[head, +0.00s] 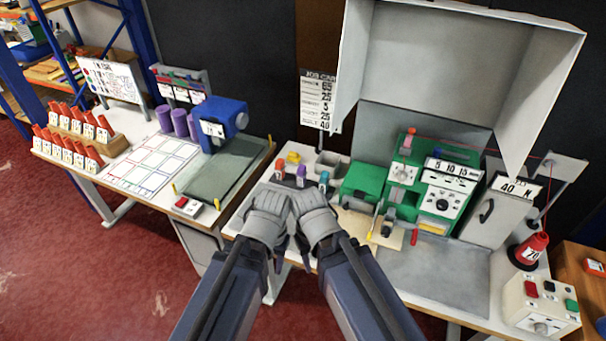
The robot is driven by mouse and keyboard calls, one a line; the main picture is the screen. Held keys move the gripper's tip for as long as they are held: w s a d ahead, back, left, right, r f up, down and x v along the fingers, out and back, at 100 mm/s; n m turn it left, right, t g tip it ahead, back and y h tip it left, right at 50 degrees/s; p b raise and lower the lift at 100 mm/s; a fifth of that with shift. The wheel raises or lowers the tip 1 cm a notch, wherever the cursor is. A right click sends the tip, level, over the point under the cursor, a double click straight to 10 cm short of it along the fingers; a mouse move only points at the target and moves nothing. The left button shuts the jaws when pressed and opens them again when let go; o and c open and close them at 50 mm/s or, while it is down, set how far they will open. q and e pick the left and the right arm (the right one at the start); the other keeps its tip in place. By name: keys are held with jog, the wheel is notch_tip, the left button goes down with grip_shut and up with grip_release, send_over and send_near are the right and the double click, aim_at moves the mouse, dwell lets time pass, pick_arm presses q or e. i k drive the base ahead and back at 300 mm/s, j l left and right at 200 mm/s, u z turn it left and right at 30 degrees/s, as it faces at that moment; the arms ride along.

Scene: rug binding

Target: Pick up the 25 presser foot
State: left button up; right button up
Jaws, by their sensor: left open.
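Three small coloured pieces that look like presser feet stand on a dark pad on the right-hand bench: an orange one (280,168), a purple one (301,171) and a blue one (323,179). Their numbers are too small to read, so I cannot tell which is the 25. My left gripper (269,203) is open, just in front of the pad and apart from the pieces. My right gripper (309,204) is close beside it; its jaws are not clear. Both hands hide part of the pad and bench front.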

aim_at(302, 173)
jog(key=z, duration=0.45)
jog(key=j+z, duration=0.15)
jog(key=z, duration=0.3)
jog(key=j+z, duration=0.1)
jog(key=z, duration=0.3)
jog(key=k+j+z, duration=0.1)
jog(key=j+z, duration=0.2)
jog(key=k+j+z, duration=0.1)
jog(key=j+z, duration=0.15)
jog(key=j, duration=0.15)
jog(key=k+j+z, duration=0.15)
jog(key=j+z, duration=0.15)
jog(key=k+j+z, duration=0.3)
jog(key=k+j, duration=0.65)
jog(key=j, duration=0.25)
jog(key=z, duration=0.05)
